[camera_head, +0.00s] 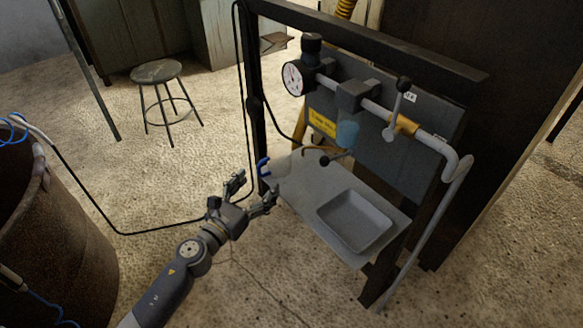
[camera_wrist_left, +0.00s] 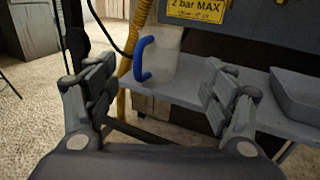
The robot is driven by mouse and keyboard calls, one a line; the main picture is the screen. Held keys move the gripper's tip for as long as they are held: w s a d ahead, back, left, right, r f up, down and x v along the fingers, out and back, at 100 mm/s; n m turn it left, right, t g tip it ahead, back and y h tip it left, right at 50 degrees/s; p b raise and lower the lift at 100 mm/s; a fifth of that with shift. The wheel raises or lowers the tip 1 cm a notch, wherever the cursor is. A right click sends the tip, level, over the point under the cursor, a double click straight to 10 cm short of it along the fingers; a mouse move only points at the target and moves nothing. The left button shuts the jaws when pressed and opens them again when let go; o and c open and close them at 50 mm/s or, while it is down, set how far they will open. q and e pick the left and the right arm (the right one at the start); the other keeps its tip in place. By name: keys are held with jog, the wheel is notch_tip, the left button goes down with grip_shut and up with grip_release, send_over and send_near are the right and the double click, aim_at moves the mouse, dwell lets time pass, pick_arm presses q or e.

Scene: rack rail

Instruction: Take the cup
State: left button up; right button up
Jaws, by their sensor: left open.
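The cup (camera_wrist_left: 165,58) is pale and translucent with a blue handle on its left side in the left wrist view. It stands upright at the left end of a grey shelf (camera_wrist_left: 190,97). In the head view the cup (camera_head: 279,167) is faint against the shelf, and its blue handle shows clearly. My left gripper (camera_head: 255,188) is open and empty, just in front of the cup. In the left wrist view the cup appears between the spread fingers (camera_wrist_left: 160,86), beyond them and apart from them. My right gripper is not in view.
A grey tray (camera_head: 355,222) sits on the shelf right of the cup. A dark frame post rises beside the cup. A stool (camera_head: 157,72) and rusty drum (camera_head: 50,235) stand left.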

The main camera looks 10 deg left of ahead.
aim_at(273, 166)
pick_arm(q)
jog(key=x, duration=0.4)
jog(key=shift+w+r, duration=0.15)
jog(key=shift+r, duration=0.15)
jog(key=shift+w+d, duration=0.25)
jog(key=shift+w, duration=0.3)
jog(key=x, duration=0.5)
jog(key=shift+w+a+f, duration=0.1)
jog(key=shift+w+f, duration=0.05)
jog(key=shift+f, duration=0.2)
jog(key=c, duration=1.1)
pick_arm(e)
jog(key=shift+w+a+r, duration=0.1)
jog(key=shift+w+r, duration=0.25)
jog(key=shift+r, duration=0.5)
